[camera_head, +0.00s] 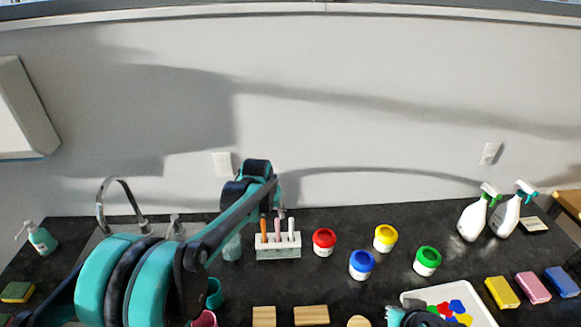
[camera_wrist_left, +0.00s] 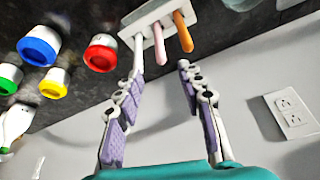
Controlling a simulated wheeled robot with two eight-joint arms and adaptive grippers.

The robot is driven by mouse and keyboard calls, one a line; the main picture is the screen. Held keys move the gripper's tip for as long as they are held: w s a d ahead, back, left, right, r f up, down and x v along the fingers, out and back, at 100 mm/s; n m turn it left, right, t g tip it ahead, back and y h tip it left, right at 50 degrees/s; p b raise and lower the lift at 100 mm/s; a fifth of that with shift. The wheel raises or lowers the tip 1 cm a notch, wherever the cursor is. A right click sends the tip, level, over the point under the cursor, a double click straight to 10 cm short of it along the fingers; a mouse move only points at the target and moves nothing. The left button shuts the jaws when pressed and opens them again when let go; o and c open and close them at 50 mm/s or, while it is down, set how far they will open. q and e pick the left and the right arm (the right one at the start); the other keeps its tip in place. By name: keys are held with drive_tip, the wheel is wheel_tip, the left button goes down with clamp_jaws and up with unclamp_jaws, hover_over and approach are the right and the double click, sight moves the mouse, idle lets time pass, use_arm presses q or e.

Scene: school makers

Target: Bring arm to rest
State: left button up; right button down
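My left arm reaches in from the lower left in the camera_head view. Its gripper (camera_head: 281,212) hangs near the white holder (camera_head: 278,252) with an orange, a pink and a white pen-like tool. In the left wrist view, the left gripper (camera_wrist_left: 161,70) has its two fingers apart with nothing between them. The holder (camera_wrist_left: 146,14) and its tools lie beyond the fingertips, apart from them as far as I can tell. A teal and dark part of my right arm shows at the bottom edge of the camera_head view; its fingers cannot be made out.
Red (camera_head: 324,241), blue (camera_head: 362,264), yellow (camera_head: 385,237) and green (camera_head: 427,260) paint pots stand right of the holder. A white tray (camera_head: 478,306) is at the front. Two spray bottles (camera_head: 473,218) stand back right. A tap (camera_head: 122,200) and soap bottle (camera_head: 41,239) are left. The wall is behind.

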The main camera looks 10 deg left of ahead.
use_arm(q)
drive_tip(key=s+a+r+t+b, duration=0.1)
drive_tip(key=s+r+b, duration=0.1)
drive_tip(key=s, duration=0.6)
drive_tip(key=s+a+r+b, duration=0.1)
drive_tip(key=s+r, duration=0.1)
drive_tip(key=s, duration=0.7)
drive_tip(key=s+f+b, duration=0.1)
drive_tip(key=s+f, duration=0.2)
drive_tip(key=s, duration=0.3)
drive_tip(key=s+a+f+n+t+b, duration=0.1)
drive_tip(key=s+f, duration=0.1)
drive_tip(key=s, duration=0.5)
drive_tip(key=shift+s+f+t, duration=0.2)
drive_tip(key=shift+f+t, duration=0.1)
drive_tip(key=shift+f, duration=0.1)
